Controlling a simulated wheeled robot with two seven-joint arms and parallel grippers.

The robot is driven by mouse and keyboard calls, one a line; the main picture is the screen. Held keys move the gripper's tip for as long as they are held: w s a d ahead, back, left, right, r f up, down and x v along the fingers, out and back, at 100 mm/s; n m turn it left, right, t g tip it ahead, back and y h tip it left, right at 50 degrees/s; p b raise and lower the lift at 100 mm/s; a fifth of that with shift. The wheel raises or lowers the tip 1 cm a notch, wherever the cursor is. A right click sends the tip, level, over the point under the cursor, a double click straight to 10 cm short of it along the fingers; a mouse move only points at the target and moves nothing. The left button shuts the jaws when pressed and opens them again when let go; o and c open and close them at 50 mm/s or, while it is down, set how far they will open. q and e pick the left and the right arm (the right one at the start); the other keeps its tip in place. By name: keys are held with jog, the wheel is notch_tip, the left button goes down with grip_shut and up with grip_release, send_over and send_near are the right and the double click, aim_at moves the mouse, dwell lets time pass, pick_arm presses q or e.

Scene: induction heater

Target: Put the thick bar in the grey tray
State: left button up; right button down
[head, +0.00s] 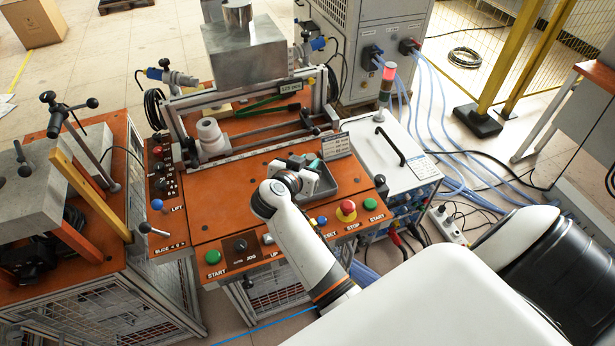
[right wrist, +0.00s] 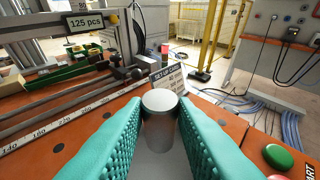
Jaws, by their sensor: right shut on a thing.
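The thick bar (right wrist: 160,122) is a short grey metal cylinder, seen in the right wrist view. It stands roughly upright between the teal finger pads of my right gripper (right wrist: 161,108), which is shut on it. In the head view my right gripper (head: 314,166) is over the grey tray (head: 328,189), which lies on the orange bench top. The gripper hides part of the tray and most of the bar. I cannot tell whether the bar touches the tray floor. My left gripper is not in view.
A sign (head: 336,146) stands just behind the tray. A red emergency stop (head: 347,209) and green start buttons (head: 213,257) line the bench's front edge. A white cylindrical part (head: 211,135) stands by the rail at the back left. The orange surface left of the tray is clear.

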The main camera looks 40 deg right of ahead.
notch_tip(320, 180, down, 3)
jog(key=shift+r+b, duration=0.2)
jog(key=shift+b, duration=0.2)
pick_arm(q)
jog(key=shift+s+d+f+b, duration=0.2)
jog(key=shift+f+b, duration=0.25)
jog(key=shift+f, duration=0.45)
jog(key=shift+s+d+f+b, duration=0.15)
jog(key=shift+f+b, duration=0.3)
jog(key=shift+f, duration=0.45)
pick_arm(e)
jog(key=shift+f, duration=1.5)
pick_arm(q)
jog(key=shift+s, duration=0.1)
pick_arm(e)
jog(key=shift+f, duration=0.15)
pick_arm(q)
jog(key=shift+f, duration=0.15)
pick_arm(e)
jog(key=c, duration=1.2)
grip_release()
